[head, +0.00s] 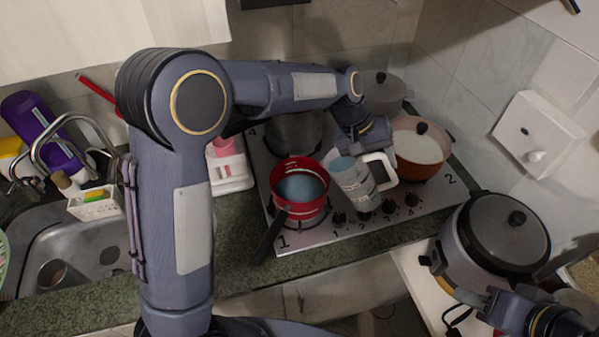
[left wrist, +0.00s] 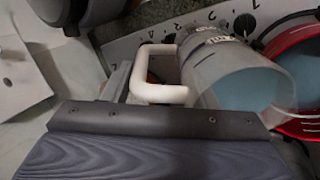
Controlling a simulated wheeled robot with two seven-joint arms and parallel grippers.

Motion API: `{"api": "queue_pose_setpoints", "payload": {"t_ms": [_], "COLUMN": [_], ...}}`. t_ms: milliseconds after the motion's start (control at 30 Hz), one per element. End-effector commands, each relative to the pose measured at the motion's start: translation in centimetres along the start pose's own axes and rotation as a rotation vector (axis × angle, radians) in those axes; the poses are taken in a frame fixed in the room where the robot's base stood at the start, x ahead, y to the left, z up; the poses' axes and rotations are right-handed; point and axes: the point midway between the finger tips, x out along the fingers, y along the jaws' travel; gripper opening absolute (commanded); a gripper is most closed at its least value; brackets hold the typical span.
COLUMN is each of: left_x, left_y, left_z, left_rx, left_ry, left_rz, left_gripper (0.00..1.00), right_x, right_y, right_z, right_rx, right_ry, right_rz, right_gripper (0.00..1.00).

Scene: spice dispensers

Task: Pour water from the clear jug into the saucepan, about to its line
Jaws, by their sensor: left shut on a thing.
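The clear jug (head: 357,187) with a white handle (head: 381,168) is over the front of the stove, just right of the red saucepan (head: 300,206). It leans a little toward the pan and holds bluish water. My left gripper (head: 372,150) is shut on the jug at its handle side. In the left wrist view, the jug (left wrist: 235,78) has its mouth beside the saucepan's red rim (left wrist: 285,42). Bluish water is visible in the saucepan; its line cannot be made out. No stream shows between them. My right gripper (head: 540,318) is partly in view at the lower right; its fingers are unclear.
An orange pot (head: 420,172) with a glass lid and a grey pot (head: 294,133) stand on the stove (head: 330,232). The saucepan's black handle (head: 268,240) points toward the counter front. A lidded cooker (head: 465,250) is at the right, the sink (head: 50,235) at the left.

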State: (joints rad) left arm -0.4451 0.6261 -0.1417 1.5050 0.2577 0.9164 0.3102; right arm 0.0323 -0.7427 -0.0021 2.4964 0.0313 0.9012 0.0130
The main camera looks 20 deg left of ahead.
Motion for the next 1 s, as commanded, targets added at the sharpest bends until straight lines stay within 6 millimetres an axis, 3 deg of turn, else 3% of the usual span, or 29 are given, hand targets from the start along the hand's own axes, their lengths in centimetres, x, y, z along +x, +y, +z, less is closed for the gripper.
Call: {"api": "queue_pose_setpoints", "payload": {"t_ms": [1000], "left_x": [-1.2], "left_y": [-1.4], "left_z": [-0.1], "left_rx": [-0.002], "left_ry": [0.005], "left_rz": [0.130], "left_gripper": [0.00], "right_x": [0.0], "right_y": [0.0], "right_z": [0.0], "right_rx": [0.000], "right_ry": [0.000], "right_rz": [0.000], "right_gripper": [0.36]}}
